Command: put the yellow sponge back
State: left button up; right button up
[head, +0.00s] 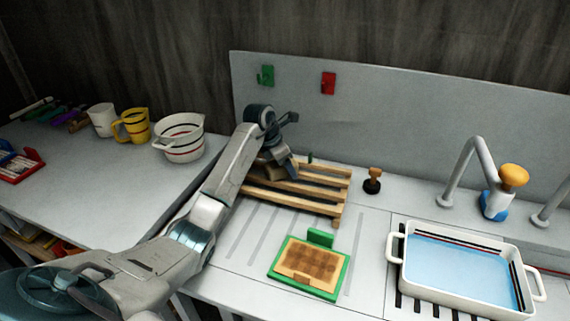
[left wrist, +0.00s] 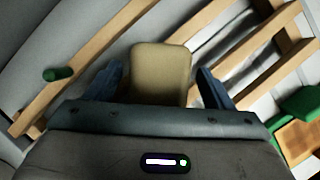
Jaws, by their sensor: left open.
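A plain dull-yellow block, which looks like the yellow sponge (left wrist: 160,62), lies at the wooden slatted rack in the left wrist view. My left gripper (left wrist: 159,78) is open around it, with one dark finger on each side and a gap between the sponge and each finger. In the head view my left gripper (head: 277,163) is low over the rack's far left part and mostly hides the sponge. The wooden rack (head: 318,207) stands on the pale counter. My right gripper is in neither view.
A green tray (head: 275,272) with a brown patterned slab (head: 312,262) lies in front of the rack. A black stopper with a wooden knob (head: 374,175) stands to its right. A white water-filled basin (head: 408,262) is farther right. A striped bowl (head: 180,147) and yellow mug (head: 137,127) stand left.

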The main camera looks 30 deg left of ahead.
aim_at(272, 165)
pick_arm(q)
jog(key=b+v, duration=0.2)
jog(key=v, duration=1)
jog(key=shift+r+b, duration=0.3)
jog(key=shift+r, duration=0.15)
